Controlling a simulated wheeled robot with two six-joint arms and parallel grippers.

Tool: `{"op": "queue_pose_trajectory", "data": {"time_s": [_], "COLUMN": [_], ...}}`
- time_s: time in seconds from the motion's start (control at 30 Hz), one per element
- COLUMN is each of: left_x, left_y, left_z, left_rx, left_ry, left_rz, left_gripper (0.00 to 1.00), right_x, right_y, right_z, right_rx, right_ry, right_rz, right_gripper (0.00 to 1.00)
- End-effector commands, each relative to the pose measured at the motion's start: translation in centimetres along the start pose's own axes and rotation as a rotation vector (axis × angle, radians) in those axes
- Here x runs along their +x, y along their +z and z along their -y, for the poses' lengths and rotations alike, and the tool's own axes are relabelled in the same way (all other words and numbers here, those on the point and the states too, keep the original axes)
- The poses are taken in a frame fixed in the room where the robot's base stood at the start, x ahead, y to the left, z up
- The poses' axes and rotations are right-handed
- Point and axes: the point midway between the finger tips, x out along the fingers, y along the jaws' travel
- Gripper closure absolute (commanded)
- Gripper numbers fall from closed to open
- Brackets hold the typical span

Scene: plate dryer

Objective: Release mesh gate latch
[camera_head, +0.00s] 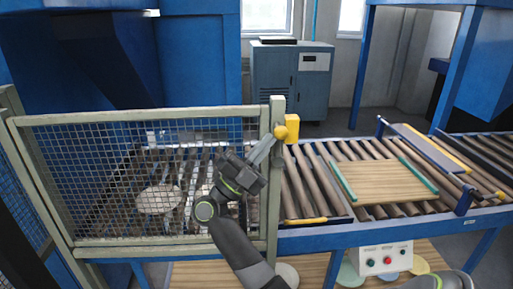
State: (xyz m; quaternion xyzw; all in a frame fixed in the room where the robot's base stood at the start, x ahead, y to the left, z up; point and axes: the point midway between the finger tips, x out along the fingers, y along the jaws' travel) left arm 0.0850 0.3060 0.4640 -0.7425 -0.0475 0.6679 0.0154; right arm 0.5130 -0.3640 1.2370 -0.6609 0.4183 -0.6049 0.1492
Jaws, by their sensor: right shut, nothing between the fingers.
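The mesh gate (110,118), a pale olive frame with wire mesh, stands shut against its right post (276,200). A round yellow knob (281,132), apparently part of the latch, sits near the post's top, with a yellow block (292,124) just to its right. My right gripper (268,146) reaches up from below in front of the mesh. Its fingers are shut and empty, with the tips just left of and slightly below the knob. Whether they touch it I cannot tell. My left gripper is out of view.
Behind the mesh lies a roller bed with a round pale plate (158,199). Right of the post, a roller conveyor (325,180) carries a slatted wooden board (385,182). A white control box (381,258) hangs below. A grey-blue cabinet (291,80) stands behind.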

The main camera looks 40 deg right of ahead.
Motion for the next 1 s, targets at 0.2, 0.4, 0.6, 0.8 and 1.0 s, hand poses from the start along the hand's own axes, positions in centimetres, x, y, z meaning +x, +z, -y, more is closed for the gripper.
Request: {"op": "queue_pose_trajectory", "data": {"time_s": [0.2,0.4,0.6,0.8,1.0], "left_x": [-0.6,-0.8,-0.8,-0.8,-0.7], "left_y": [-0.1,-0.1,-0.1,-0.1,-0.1], "left_z": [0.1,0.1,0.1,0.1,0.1], "left_rx": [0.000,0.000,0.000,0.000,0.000], "left_ry": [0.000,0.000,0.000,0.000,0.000], "left_rz": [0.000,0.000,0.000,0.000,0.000], "left_gripper": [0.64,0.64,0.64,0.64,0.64], "right_x": [0.9,1.2,1.4,1.4,1.2], "right_y": [-0.3,-0.4,-0.5,-0.5,-0.5], "right_z": [-0.2,-0.4,-0.4,-0.3,-0.3], "right_rx": [0.007,0.008,0.009,0.010,0.011], "right_ry": [0.021,0.019,0.017,0.016,0.016], "right_rz": [-0.002,-0.003,-0.004,-0.005,-0.005], "right_gripper": [1.00,1.00,1.00,1.00,1.00]}}
